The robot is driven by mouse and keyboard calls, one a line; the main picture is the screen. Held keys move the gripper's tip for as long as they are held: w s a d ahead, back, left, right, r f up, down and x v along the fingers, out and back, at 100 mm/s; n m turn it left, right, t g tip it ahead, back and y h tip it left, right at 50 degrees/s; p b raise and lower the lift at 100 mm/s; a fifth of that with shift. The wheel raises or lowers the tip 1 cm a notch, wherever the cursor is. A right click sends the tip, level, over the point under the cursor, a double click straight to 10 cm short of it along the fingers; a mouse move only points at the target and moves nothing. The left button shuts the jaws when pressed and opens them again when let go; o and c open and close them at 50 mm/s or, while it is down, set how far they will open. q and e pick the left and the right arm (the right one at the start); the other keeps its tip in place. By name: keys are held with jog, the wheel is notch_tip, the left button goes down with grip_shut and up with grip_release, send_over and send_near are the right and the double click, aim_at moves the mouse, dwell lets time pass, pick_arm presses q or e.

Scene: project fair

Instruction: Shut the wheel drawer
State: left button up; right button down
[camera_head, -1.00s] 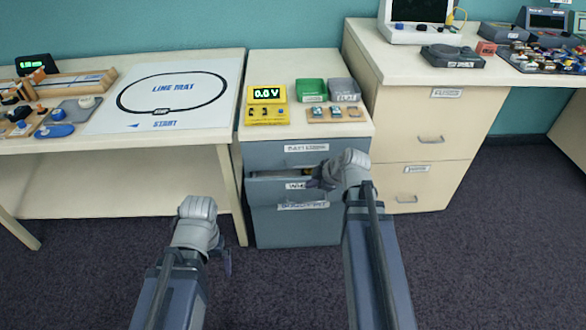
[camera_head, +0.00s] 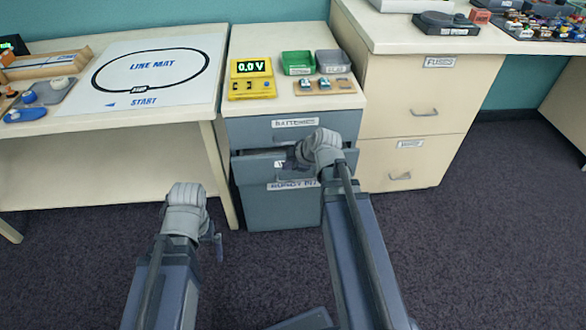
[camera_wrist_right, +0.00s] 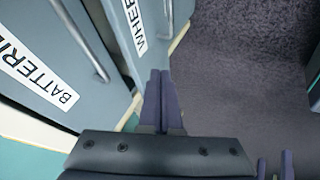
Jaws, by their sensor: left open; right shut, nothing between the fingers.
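The wheel drawer (camera_head: 256,168) is the middle drawer of the grey cabinet. It stands partly open, with a dark gap above its front, and my right arm covers its right part. The right wrist view shows its labelled front (camera_wrist_right: 130,38) standing out from the batteries drawer (camera_wrist_right: 38,62). My right gripper (camera_head: 288,158) is shut and empty at the drawer front. Its fingertips (camera_wrist_right: 161,75) are close beside the front in the wrist view; I cannot tell whether they touch it. My left gripper (camera_head: 219,249) is open and empty, low in front of the left table.
A yellow meter (camera_head: 252,80), a green bin (camera_head: 297,63) and a grey bin (camera_head: 334,63) stand on the cabinet top. The lower drawer (camera_head: 275,210) looks shut. A cream cabinet (camera_head: 415,100) stands to the right. The carpet (camera_head: 480,240) at right is clear.

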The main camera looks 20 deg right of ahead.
aim_at(282, 160)
jog(key=w+f, duration=0.1)
jog(key=w+f+b, duration=0.1)
jog(key=w, duration=0.3)
jog(key=shift+f+b, duration=0.3)
jog(key=shift+f, duration=0.1)
pick_arm(q)
jog(key=shift+f, duration=1.4)
pick_arm(e)
jog(key=shift+w+d, duration=0.15)
jog(key=shift+w, duration=0.25)
jog(key=shift+w, duration=0.1)
